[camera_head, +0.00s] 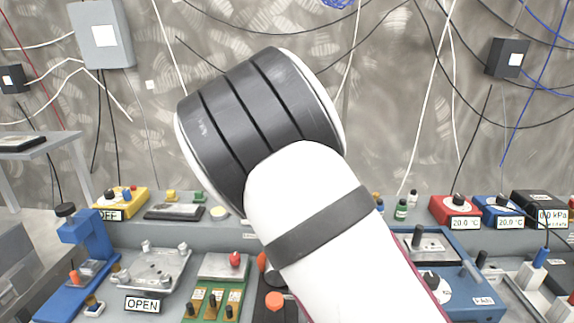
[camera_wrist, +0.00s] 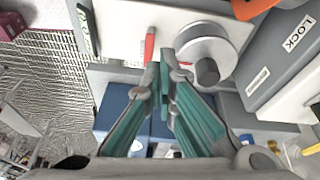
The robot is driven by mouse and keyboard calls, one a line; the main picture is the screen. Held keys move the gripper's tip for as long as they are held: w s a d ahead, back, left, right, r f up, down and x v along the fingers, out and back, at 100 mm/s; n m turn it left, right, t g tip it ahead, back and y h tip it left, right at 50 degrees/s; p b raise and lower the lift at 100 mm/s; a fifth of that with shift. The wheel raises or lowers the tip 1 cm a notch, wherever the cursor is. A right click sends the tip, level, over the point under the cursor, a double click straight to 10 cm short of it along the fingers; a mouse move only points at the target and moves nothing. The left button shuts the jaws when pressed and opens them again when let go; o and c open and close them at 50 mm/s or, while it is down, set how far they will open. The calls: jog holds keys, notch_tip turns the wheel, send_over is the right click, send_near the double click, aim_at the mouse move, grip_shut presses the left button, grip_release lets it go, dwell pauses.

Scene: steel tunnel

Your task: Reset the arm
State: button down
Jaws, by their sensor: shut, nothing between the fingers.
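My gripper (camera_wrist: 165,75) shows in the wrist view, its two teal fingers meeting at the tips with nothing held between them. In the head view my white arm with dark grey bands fills the middle and hides part of the bench; the gripper itself is out of sight there. In the wrist view the fingertips are close to a grey round knob (camera_wrist: 206,58) and a red bar (camera_wrist: 149,46). I cannot tell whether they touch either one.
The head view shows a bench with a blue stand (camera_head: 82,240), a metal plate (camera_head: 150,268), a green board (camera_head: 212,300), a red box (camera_head: 455,211) and a blue device (camera_head: 462,300). Grey boxes and cables hang on the wall. The wrist view shows a grey "LOCK" block (camera_wrist: 283,58).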

jog(key=s+d+r+n+t+y, duration=0.1)
jog(key=s+d+r+n+y, duration=0.1)
jog(key=s+d+r+n, duration=0.4)
jog(key=s+d+r+n+y, duration=0.2)
jog(key=s+r+y, duration=0.1)
jog(key=s+r, duration=0.55)
jog(key=s+d+r+n+t+h, duration=0.1)
jog(key=s+d+r+n+t, duration=0.1)
jog(key=s+n, duration=0.2)
jog(key=s+d+r+n+t, duration=0.2)
jog(key=s+n, duration=0.3)
jog(key=s, duration=0.6)
jog(key=shift+s+d+r+h, duration=0.25)
jog(key=shift+r+h, duration=0.15)
jog(key=shift+r, duration=0.35)
